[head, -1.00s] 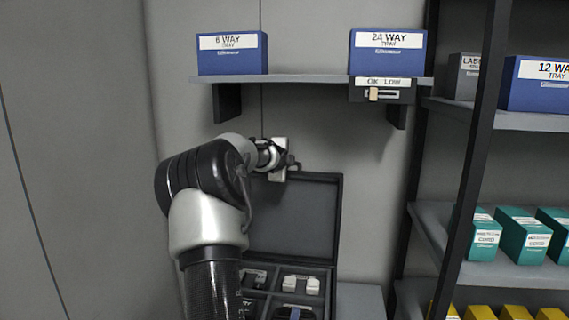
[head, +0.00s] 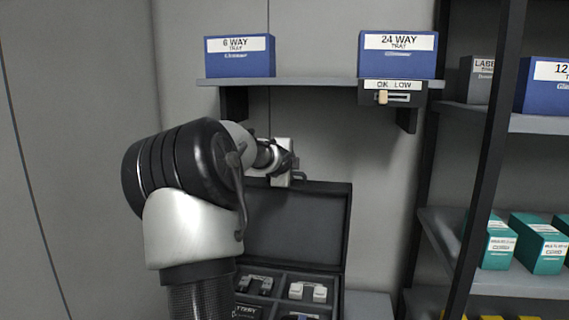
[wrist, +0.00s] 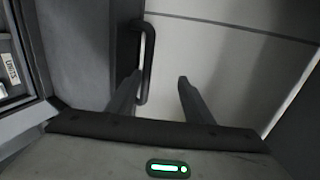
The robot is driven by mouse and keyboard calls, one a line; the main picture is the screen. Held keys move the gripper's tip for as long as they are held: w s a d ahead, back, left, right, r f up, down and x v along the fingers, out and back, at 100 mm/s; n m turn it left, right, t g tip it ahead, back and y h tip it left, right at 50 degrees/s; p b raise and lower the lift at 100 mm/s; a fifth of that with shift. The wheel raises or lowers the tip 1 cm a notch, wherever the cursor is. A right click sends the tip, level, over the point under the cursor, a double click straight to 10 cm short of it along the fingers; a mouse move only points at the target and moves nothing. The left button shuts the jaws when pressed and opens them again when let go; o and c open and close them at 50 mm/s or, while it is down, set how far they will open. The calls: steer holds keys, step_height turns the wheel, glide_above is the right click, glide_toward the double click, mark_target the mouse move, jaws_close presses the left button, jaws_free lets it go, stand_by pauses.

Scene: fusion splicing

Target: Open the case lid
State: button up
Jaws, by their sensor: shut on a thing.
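The case lid (head: 295,225) stands up, raised at the back of the open case (head: 340,300) in the head view. The dark lid's inside faces me, and the case's compartments show below it. My gripper (head: 284,178) is at the lid's top edge. In the wrist view, my gripper (wrist: 159,78) has the dark loop-shaped lid handle (wrist: 148,58) between its fingers, closer to the left finger. It is shut on this handle. The exact finger contact is hard to see. The front of the case is cut off by the picture edge and partly hidden by my arm.
A wall shelf (head: 310,83) above the case carries blue tray boxes, and a dark OK/LOW slider (head: 391,92) hangs at its front. A rack with a black post (head: 485,160) stands at right with teal boxes (head: 538,243). Wall space between lid and rack is free.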

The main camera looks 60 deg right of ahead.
steer(key=r+p+v, duration=0.1)
steer(key=p+v, duration=0.1)
steer(key=v, duration=0.9)
steer(key=shift+d+p, duration=0.2)
steer(key=shift+p, duration=0.15)
steer(key=shift+w+a, duration=0.1)
